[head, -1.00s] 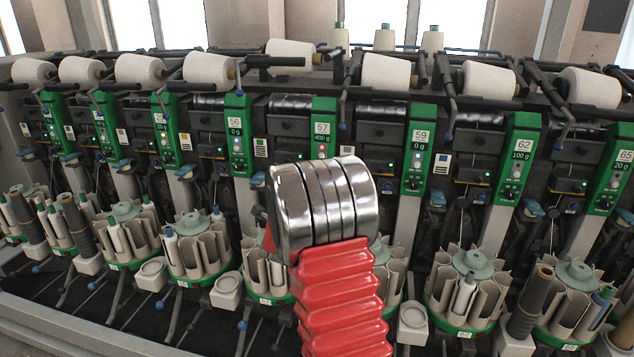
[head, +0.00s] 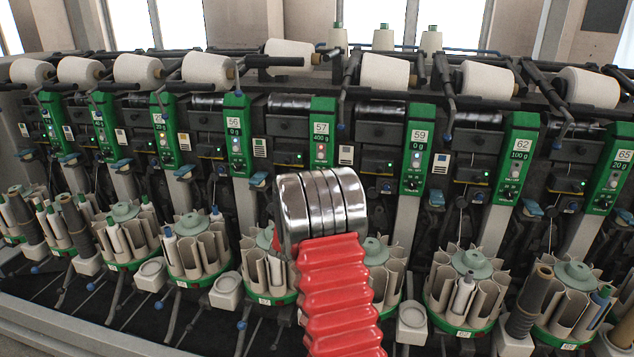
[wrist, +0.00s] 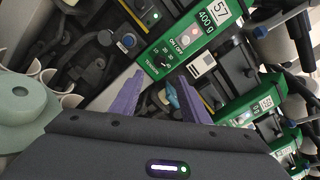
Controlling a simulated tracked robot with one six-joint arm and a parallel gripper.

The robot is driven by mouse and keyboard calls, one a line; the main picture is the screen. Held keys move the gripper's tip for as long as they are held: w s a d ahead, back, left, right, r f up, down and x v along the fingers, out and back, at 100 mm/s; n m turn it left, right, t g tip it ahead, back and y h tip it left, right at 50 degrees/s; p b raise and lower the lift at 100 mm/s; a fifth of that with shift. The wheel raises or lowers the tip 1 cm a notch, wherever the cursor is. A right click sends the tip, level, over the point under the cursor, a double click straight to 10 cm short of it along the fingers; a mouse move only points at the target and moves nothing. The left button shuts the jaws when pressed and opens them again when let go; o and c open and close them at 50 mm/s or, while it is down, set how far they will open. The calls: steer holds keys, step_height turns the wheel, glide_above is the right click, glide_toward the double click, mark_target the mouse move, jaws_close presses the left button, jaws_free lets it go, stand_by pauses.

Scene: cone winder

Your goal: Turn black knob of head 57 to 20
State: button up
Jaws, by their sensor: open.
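The green panel of head 57 (wrist: 190,45), labelled 57 and 400 g, lies tilted at the top middle of the wrist view. Its black knob (wrist: 164,62) sits low on the panel, by a TENSION scale with 10, 20 and 30 legible. I cannot read its pointer surely. My gripper (wrist: 157,86) is open, its two purple fingers apart, below the knob in the picture with nothing between them. The knob appears just beyond the fingertips, not clasped. In the head view the panel of head 57 (head: 321,125) shows above my arm, which hides my gripper.
Neighbouring green panels of head 56 (head: 235,130) and head 59 (head: 417,150) stand on either side. A blue lever (wrist: 172,94) shows close to the right finger in the wrist view. Yarn cones run along the top, and bobbin magazines (head: 462,280) stand below.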

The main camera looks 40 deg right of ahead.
steer(key=x, duration=1.1)
steer(key=shift+c, duration=0.3)
steer(key=c, duration=0.9)
steer(key=shift+w+a, duration=0.1)
steer(key=shift+a, duration=0.2)
steer(key=shift+c, duration=0.5)
steer(key=shift+d, duration=0.25)
